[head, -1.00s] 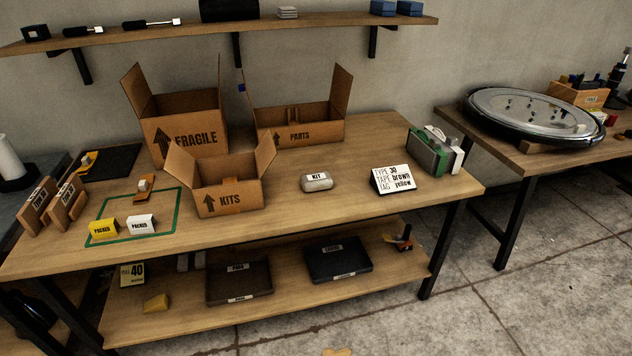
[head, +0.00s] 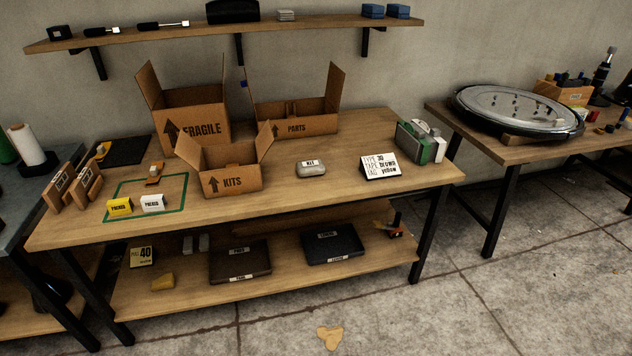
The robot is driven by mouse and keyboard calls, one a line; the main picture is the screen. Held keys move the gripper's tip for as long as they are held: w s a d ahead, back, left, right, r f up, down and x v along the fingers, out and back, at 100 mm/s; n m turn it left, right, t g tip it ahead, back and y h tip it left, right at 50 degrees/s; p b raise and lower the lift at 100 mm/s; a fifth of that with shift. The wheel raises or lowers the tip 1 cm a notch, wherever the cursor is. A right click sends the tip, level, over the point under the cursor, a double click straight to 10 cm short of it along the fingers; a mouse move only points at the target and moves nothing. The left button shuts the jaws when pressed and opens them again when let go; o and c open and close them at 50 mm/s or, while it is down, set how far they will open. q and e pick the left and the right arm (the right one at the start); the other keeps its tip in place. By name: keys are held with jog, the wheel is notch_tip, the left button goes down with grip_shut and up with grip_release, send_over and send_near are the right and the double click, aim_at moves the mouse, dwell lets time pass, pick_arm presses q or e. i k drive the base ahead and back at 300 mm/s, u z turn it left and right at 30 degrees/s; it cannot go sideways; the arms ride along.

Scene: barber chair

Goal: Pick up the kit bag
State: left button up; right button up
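The kit bag (head: 311,169) is a small grey-white pouch with a white label reading KIT. It lies flat on the wooden workbench top (head: 300,202), right of the open cardboard box marked KITS (head: 222,179) and left of a tilted sign card (head: 380,166). Nothing touches it from above. Neither of my grippers shows in the head view.
Open boxes marked FRAGILE (head: 201,128) and PARTS (head: 300,124) stand behind. Dark cases (head: 333,243) lie on the lower shelf. Floor in front is mostly clear.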

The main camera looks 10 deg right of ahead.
aim_at(310, 167)
jog(key=z, duration=0.25)
jog(key=i, duration=1.3)
jog(key=u, duration=0.7)
